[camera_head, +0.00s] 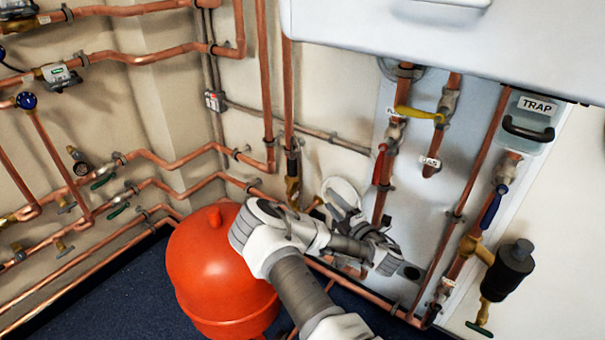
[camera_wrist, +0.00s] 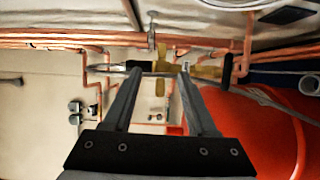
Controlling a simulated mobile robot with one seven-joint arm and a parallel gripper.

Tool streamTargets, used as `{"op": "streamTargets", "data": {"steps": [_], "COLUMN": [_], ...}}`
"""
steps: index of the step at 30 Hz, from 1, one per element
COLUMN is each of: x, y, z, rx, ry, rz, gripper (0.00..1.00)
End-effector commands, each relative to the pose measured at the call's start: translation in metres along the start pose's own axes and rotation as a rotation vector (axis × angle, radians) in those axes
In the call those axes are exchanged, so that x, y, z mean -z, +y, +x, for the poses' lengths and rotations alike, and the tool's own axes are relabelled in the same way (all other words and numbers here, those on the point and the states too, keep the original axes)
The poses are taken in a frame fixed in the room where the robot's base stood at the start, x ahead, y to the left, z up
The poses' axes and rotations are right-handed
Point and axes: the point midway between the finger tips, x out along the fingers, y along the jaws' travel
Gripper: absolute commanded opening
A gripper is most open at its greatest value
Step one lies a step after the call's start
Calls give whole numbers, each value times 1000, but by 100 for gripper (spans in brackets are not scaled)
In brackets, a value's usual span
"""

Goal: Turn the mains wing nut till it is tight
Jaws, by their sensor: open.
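In the wrist view a small upright brass piece (camera_wrist: 160,87), which looks like the wing nut, shows between the two fingers of my gripper (camera_wrist: 161,72). It joins a brass fitting (camera_wrist: 205,72) that runs across the picture past the fingertips. My gripper is open, one finger on each side of the brass piece; I cannot tell whether either touches it. In the head view a brass fitting (camera_head: 293,188) hangs on a copper pipe above the red tank and appears to be the same one. My arm covers much of this area, and the fingertips are not clear there.
The red tank (camera_head: 212,265) stands on the dark floor close to my arm, and fills the right of the wrist view (camera_wrist: 262,130). Copper pipes line the walls. A grey board (camera_head: 455,125) at right carries pipes with yellow, red and blue levers. A white casing (camera_head: 420,40) hangs above.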

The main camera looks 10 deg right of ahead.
Motion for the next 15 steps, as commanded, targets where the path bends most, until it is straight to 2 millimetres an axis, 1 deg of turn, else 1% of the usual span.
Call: {"op": "streamTargets", "data": {"steps": [1,4,8,11,15], "x": [4,7,8,10,11], "y": [-4,-7,-7,-8,-9], "z": [-1,0,12,30,61], "rx": [5,4,1,0,0], "ry": [20,41,45,46,46], "rz": [-12,-24,-25,-24,-24], "gripper": [57,57,57,57,57]}}
